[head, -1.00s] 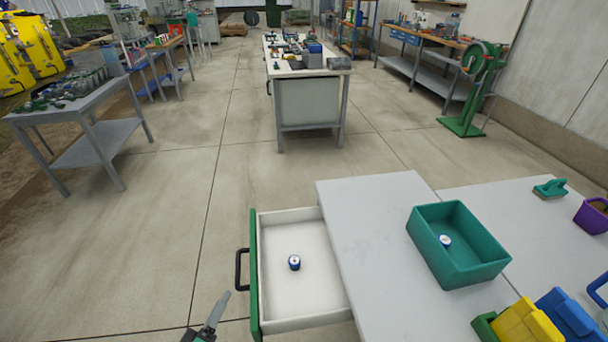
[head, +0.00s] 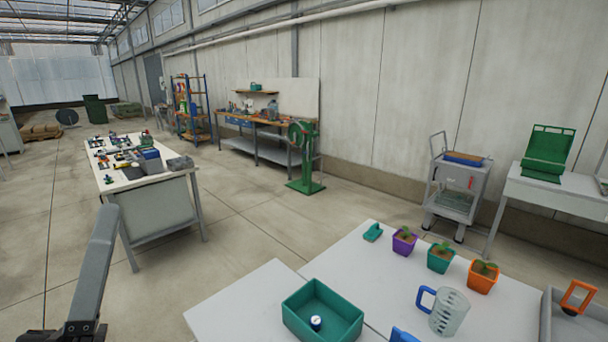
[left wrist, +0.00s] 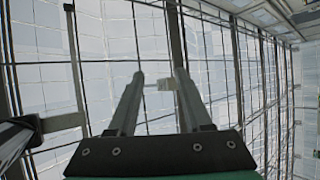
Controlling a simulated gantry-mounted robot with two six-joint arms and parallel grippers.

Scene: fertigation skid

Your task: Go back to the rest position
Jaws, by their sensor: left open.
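My left gripper (head: 97,262) is at the lower left of the head view, raised and pointing upward, with nothing held. In the left wrist view it also shows (left wrist: 160,82), its two fingers standing apart with no object between them. That camera faces up at the glazed roof and wall frames. My right gripper is not in view. A teal bin (head: 343,336) stands on the pale worktable (head: 238,310), with a small blue and white cap-like item (head: 316,322) inside it.
On the table are a purple pot (head: 403,242), a teal pot (head: 440,258), an orange pot (head: 482,277) and a clear jug (head: 449,314) with a blue handle. A grey tray (head: 546,325) is at right. Bare floor (head: 240,240) lies between this table and the workbench (head: 155,203).

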